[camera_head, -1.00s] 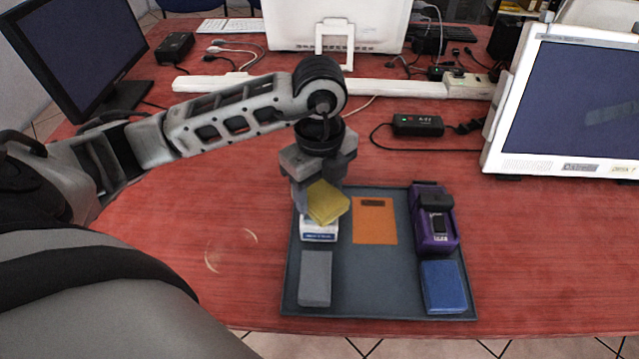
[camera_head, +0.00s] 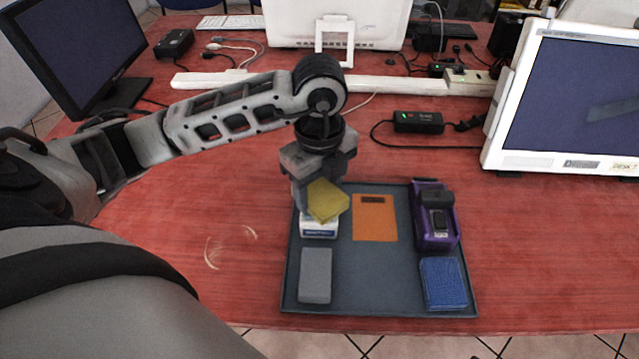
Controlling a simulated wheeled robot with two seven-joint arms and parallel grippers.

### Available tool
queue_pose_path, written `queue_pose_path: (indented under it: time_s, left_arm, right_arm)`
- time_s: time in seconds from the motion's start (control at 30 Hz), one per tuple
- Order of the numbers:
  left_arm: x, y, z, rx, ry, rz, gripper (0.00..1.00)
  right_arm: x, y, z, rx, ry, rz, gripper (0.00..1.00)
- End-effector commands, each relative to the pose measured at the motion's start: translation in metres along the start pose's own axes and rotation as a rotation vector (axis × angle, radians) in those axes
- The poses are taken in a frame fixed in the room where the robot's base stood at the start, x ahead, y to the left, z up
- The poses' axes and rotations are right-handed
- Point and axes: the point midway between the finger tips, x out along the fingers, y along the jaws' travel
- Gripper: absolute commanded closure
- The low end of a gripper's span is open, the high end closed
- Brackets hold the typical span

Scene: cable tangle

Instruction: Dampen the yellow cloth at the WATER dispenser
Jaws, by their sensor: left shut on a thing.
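The yellow cloth (camera_head: 327,201) is a folded square held in my left gripper (camera_head: 314,196), which is shut on it. The gripper points down over the upper left part of the dark grey tray (camera_head: 350,285). Just below the cloth is a white and blue block-shaped dispenser (camera_head: 319,229), partly hidden by the cloth and gripper. The cloth overlaps its top in the picture; I cannot tell whether they touch. The dispenser's label is too small to read. My right gripper is not in view.
On the tray are a grey block (camera_head: 316,276), an orange sheet (camera_head: 375,219), a purple device (camera_head: 434,217) and a blue sponge-like block (camera_head: 443,283). Monitors stand left (camera_head: 75,50) and right (camera_head: 570,100). A power strip and cables lie behind. The red table (camera_head: 560,250) is clear to the tray's right.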

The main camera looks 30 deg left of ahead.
Motion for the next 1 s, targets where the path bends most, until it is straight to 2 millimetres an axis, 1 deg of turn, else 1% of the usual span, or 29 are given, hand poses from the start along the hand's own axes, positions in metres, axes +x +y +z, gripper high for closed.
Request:
queue_pose_path:
  time_s: [0.6,1.0]
  left_arm:
    - [0.0084,0.0002,0.0002,0.000,0.000,0.001,0.61]
    - [0.0085,0.0002,0.0002,0.000,-0.001,0.001,0.61]
  right_arm:
    - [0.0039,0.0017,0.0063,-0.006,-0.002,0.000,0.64]
    - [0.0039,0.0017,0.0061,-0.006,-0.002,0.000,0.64]
